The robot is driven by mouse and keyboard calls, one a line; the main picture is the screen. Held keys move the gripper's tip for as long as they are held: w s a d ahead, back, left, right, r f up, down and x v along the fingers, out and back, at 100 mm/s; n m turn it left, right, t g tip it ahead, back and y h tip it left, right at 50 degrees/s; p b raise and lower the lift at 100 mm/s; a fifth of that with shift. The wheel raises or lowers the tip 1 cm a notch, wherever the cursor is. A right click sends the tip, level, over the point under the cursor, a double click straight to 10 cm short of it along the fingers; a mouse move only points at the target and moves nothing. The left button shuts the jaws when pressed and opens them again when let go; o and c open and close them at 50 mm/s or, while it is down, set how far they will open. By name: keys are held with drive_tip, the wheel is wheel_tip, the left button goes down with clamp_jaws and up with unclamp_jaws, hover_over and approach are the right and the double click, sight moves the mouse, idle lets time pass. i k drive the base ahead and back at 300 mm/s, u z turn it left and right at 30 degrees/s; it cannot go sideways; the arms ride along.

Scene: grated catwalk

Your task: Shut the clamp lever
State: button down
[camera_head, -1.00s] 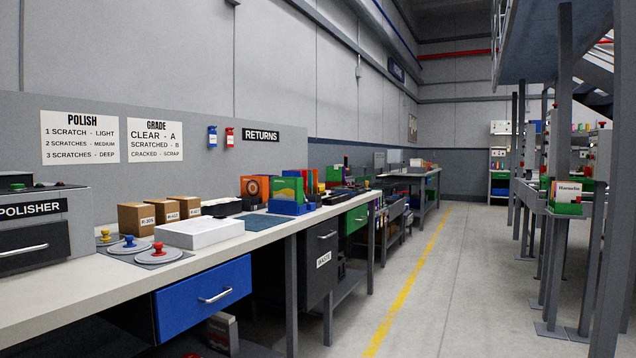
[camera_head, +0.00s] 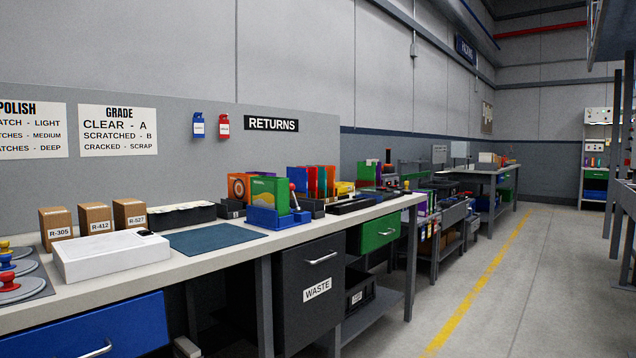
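No part of my gripper or arm shows in the head view. A small upright stick with a red ball end (camera_head: 292,187) stands at the blue holder (camera_head: 270,218) on the bench. It looks like a lever, but I cannot tell for sure that it is the clamp lever. Green and orange cases (camera_head: 268,194) stand upright in or just behind the blue holder. The lower end of the stick is too small to make out clearly.
The long bench (camera_head: 180,262) carries a white box (camera_head: 108,256), cardboard boxes (camera_head: 95,218) and a blue mat (camera_head: 214,238). A blue drawer (camera_head: 90,330) and a black WASTE drawer (camera_head: 310,290) sit below. The floor (camera_head: 490,300) to the right is clear.

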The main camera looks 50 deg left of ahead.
sight(292, 186)
drive_tip(key=i, duration=0.75)
drive_tip(key=u, duration=1.7)
drive_tip(key=i, duration=1.5)
drive_tip(key=z, duration=0.15)
